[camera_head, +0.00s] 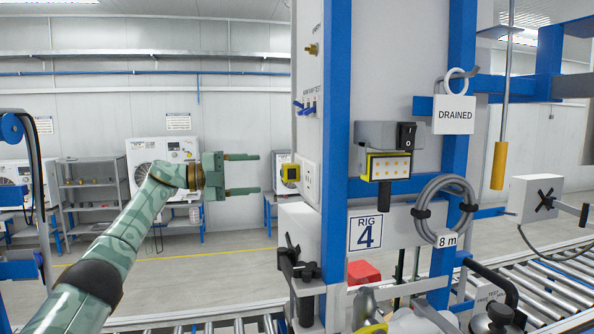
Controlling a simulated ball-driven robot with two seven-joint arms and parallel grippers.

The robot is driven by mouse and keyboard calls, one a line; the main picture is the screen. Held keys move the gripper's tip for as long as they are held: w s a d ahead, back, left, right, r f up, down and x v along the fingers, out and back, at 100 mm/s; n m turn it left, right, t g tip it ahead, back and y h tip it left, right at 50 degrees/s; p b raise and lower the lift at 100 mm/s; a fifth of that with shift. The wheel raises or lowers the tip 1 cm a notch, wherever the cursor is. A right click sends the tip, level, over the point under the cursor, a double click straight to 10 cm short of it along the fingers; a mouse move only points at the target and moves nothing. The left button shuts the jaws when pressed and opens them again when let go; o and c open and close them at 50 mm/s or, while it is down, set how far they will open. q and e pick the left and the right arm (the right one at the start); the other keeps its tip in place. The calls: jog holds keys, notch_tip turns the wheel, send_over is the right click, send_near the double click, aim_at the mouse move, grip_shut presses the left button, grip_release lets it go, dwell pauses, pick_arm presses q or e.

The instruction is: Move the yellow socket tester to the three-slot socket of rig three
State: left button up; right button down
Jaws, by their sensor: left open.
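The yellow socket tester (289,173), a small yellow block with a dark face, sticks out to the left from the white socket plate (309,182) on the side of a white rig panel. It appears plugged in there; its prongs are hidden. The rig's sign reads RIG 4 (364,233). My left gripper (258,173) is open and empty, to the left of the tester, with its two fingers pointing right at about the tester's height. A small gap shows between the fingertips and the tester. No sign for rig three shows. My right gripper is not in view.
A blue post (336,130) stands right of the socket panel. A yellow-framed lamp (389,166), a DRAINED tag (454,115) and a coiled grey hose (447,210) hang on the rig. A roller conveyor (545,287) runs below. Floor behind my left arm is open.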

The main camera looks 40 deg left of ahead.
aim_at(282, 172)
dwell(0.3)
pick_arm(q)
jog(key=x, duration=0.5)
jog(key=p+x, duration=0.2)
jog(key=shift+w+d+r+p, duration=0.1)
jog(key=shift+r+p, duration=0.1)
jog(key=shift+p, duration=0.1)
jog(key=shift+w+d+p, duration=0.35)
jog(key=shift+w+p, duration=0.15)
jog(key=shift+w+d+f, duration=0.2)
jog(key=shift+f, duration=0.05)
jog(key=shift+r+p, duration=0.1)
jog(key=shift+p, duration=0.4)
jog(key=shift+p, duration=0.3)
